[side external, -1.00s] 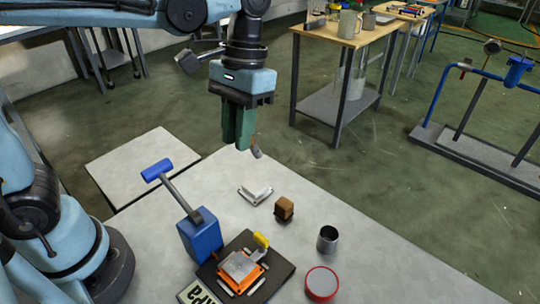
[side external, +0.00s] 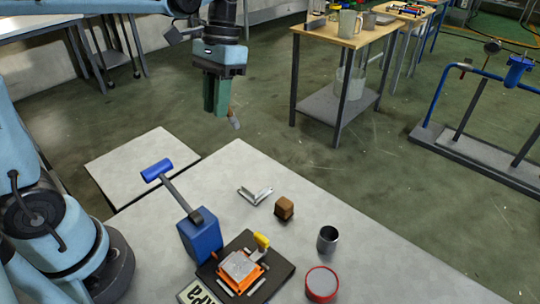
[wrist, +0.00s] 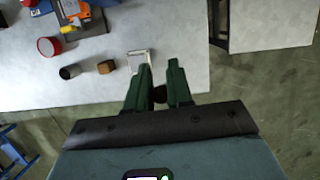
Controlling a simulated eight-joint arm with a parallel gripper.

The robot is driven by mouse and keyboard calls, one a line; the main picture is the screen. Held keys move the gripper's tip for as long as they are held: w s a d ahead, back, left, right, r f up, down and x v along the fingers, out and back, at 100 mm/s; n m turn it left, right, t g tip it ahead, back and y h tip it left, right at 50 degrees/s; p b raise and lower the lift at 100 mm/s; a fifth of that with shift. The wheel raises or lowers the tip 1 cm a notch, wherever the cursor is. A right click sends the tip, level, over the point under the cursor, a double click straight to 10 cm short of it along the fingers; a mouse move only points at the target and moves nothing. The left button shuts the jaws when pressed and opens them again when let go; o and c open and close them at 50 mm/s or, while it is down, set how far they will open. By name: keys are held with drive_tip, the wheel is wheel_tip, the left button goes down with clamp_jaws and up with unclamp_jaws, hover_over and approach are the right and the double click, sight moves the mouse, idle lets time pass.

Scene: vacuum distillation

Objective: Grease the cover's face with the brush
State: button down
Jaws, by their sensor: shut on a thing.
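My gripper (side external: 215,112) is shut on the brush (side external: 234,118) and holds it high above the far edge of the pale table. In the wrist view, a dark part of the brush (wrist: 160,94) shows between my gripper's fingers (wrist: 160,66). A pale, angled metal piece (side external: 255,195) lies on the table below my gripper; I cannot tell whether it is the cover. A grey flat plate (side external: 238,265) sits on an orange frame nearer the front. A red-rimmed round tin (side external: 321,284) stands to its right.
A blue box (side external: 199,236) with a lever stands left of the orange frame. A brown block (side external: 284,208) and an open metal cup (side external: 328,239) stand on the table (side external: 390,270). The table's right side is clear. A wooden-topped bench (side external: 345,37) stands behind.

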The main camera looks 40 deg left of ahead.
drive_tip(key=shift+d, duration=0.1)
drive_tip(key=s+d+r, duration=0.3)
drive_tip(key=s+d, duration=1.6)
drive_tip(key=d, duration=0.4)
drive_tip(key=shift+s+a+f, duration=0.1)
drive_tip(key=shift+a+f, duration=0.05)
drive_tip(key=shift+f, duration=1.1)
drive_tip(key=shift+a+f, duration=0.1)
drive_tip(key=shift+f, duration=1.15)
